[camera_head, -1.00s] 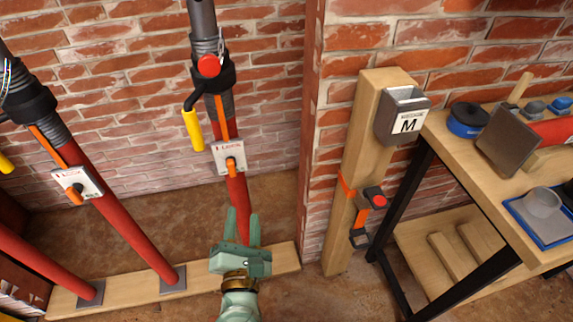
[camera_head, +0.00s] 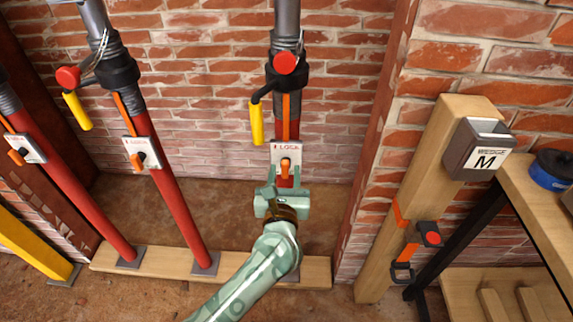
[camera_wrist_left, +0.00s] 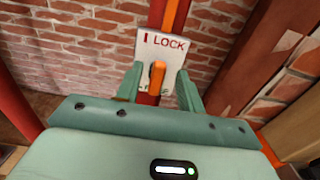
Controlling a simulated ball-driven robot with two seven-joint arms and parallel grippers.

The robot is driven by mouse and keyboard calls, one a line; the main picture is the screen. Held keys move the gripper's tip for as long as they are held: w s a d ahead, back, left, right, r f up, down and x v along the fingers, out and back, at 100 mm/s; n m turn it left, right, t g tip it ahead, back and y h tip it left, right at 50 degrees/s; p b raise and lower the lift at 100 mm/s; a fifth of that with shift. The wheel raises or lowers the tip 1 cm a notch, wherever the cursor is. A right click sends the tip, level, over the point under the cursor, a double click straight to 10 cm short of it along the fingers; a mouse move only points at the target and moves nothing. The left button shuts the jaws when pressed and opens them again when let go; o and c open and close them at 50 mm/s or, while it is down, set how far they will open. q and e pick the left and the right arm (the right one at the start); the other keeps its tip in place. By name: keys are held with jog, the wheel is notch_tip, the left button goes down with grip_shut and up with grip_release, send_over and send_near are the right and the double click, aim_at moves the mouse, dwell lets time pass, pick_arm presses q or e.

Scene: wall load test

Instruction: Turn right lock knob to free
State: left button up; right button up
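The right lock knob (camera_head: 286,166) is orange and sits on a white plate (camera_head: 287,151) marked LOCK on the rightmost red prop (camera_head: 291,131). In the left wrist view the knob (camera_wrist_left: 157,75) stands roughly upright below the word LOCK on the plate (camera_wrist_left: 171,46). Lettering at the plate's bottom is partly hidden by the knob and fingers. My left gripper (camera_head: 284,175) is open at the plate, coming from below. In the wrist view its fingers (camera_wrist_left: 159,83) stand on either side of the knob, with gaps showing. My right gripper is not in view.
A middle prop (camera_head: 174,205) and a left prop (camera_head: 75,195) carry similar lock plates. A yellow handle (camera_head: 257,124) hangs above the right plate. A wooden post with a wedge box (camera_head: 478,150) and a workbench (camera_head: 532,205) stand to the right.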

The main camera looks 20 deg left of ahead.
aim_at(285, 167)
pick_arm(q)
jog(key=shift+b+x, duration=0.3)
jog(key=shift+x, duration=1.65)
grip_shut()
